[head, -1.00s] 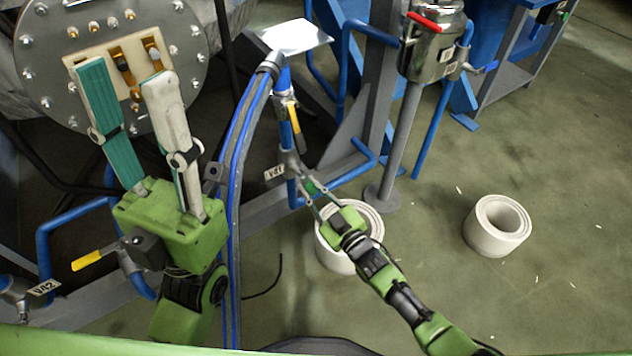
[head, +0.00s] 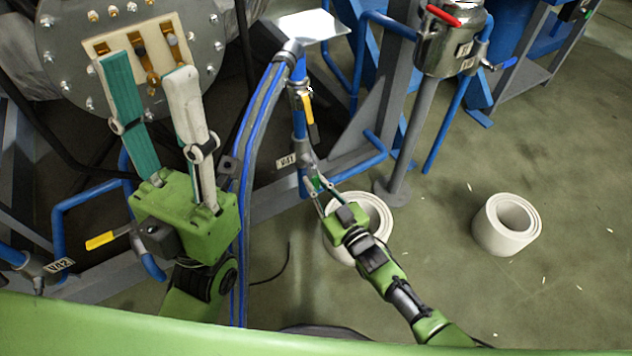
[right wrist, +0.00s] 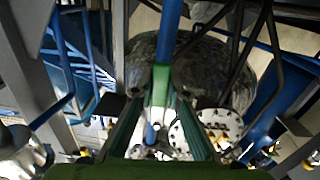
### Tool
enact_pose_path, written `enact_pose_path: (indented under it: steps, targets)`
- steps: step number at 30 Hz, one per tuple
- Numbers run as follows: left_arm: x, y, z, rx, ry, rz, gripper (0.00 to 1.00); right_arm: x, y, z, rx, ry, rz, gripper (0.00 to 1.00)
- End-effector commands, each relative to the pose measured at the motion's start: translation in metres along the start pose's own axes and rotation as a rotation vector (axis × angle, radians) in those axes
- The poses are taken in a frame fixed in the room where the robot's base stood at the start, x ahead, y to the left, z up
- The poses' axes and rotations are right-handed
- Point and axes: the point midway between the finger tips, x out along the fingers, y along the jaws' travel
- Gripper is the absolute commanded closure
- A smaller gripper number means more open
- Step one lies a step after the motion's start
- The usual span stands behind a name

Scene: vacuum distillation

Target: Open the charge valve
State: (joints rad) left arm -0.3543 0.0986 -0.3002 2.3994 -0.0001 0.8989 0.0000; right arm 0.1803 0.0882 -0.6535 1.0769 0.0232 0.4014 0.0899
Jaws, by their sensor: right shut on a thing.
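A small green handle (head: 317,184) sits at the lower part of the blue upright pipe, beside the V41 tag (head: 287,160). My right gripper (head: 318,188) reaches it from the lower right and is shut on it. The fingers hide most of the handle. In the right wrist view the fingers close around a green piece (right wrist: 161,82) in front of the blue pipe. A yellow lever (head: 307,112) lies along the pipe higher up. My left gripper (head: 148,75) is open and empty, fingers pointing up, in front of the round flange.
Another yellow lever (head: 101,240) stands out at the lower left, near the V42 tag (head: 59,265) and my left gripper. A steel vessel (head: 449,45) stands on a post. White rings (head: 506,224) lie on the floor, which is open at right.

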Motion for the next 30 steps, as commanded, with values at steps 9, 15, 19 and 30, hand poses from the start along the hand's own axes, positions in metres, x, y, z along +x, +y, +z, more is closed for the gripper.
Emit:
enact_pose_path:
  steps: [9, 15, 19, 30]
  targets:
    - [0.001, 0.000, -0.001, 0.000, 0.006, 0.003, 0.60, -0.001, 0.000, 0.001, -0.002, -0.002, 0.000, 0.68]
    - [0.003, 0.000, -0.002, 0.001, 0.013, 0.005, 0.60, -0.003, 0.000, 0.001, -0.002, -0.001, 0.000, 0.68]
    - [0.003, 0.000, -0.002, 0.001, 0.010, 0.005, 0.60, -0.018, 0.000, 0.002, -0.002, -0.002, 0.000, 0.68]
    - [0.002, 0.000, -0.001, 0.000, 0.008, 0.004, 0.60, -0.094, 0.000, 0.002, -0.002, -0.005, -0.001, 0.68]
